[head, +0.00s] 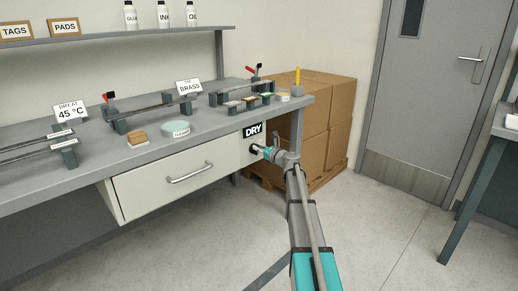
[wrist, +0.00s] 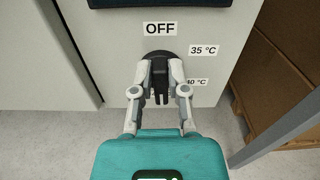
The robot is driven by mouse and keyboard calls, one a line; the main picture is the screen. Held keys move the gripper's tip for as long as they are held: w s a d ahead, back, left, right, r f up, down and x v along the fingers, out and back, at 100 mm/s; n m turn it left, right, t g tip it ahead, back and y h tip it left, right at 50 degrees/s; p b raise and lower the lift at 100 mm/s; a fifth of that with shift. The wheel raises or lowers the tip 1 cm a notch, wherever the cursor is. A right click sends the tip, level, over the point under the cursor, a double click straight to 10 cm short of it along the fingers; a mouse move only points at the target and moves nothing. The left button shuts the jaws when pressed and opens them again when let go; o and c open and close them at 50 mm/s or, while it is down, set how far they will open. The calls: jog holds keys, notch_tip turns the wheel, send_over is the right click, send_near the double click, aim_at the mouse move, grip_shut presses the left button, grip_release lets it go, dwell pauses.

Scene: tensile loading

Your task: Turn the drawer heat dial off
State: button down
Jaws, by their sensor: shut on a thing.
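The drawer heat dial is a black round knob with a raised grip (wrist: 159,82) on the white front panel, under an OFF label (wrist: 160,29). The labels 35 °C (wrist: 204,50) and 40 °C (wrist: 196,82) sit to its right. My gripper (wrist: 159,76) is shut on the dial's grip, one finger on each side. The grip looks about upright, in line with OFF; its pointer mark cannot be made out. In the head view my gripper (head: 257,150) reaches the panel just below the DRY sign (head: 253,131), and it mostly hides the dial.
The white drawer (head: 180,185) with a bar handle is left of the dial and looks shut. Cardboard boxes (head: 315,120) on a pallet stand close on the right. The bench top (head: 215,128) above holds clamps, small blocks and signs. Open floor lies in front.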

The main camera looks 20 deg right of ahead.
aim_at(258, 154)
jog(key=n, duration=0.6)
jog(key=a+f+n+b, duration=0.1)
jog(key=n, duration=0.5)
jog(key=f+n+b, duration=0.1)
jog(key=n, duration=0.5)
jog(key=shift+s+a, duration=0.3)
jog(key=n, duration=0.5)
jog(key=shift+d+f+b, duration=0.1)
jog(key=shift+f+b, duration=0.25)
jog(key=n, duration=0.4)
jog(key=shift+w+d+f, duration=0.1)
jog(key=shift+d+f, duration=0.1)
jog(key=shift+f, duration=0.1)
jog(key=n, duration=0.3)
jog(key=n+b, duration=0.1)
jog(key=n, duration=0.1)
jog(key=shift+w+d+f, duration=0.1)
jog(key=shift+d+f, duration=0.05)
jog(key=shift+d, duration=0.15)
jog(key=shift+w+d+n, duration=0.1)
jog(key=shift+d+n, duration=0.05)
jog(key=shift+n, duration=0.75)
jog(key=shift+d+n, duration=0.1)
jog(key=shift+n, duration=0.8)
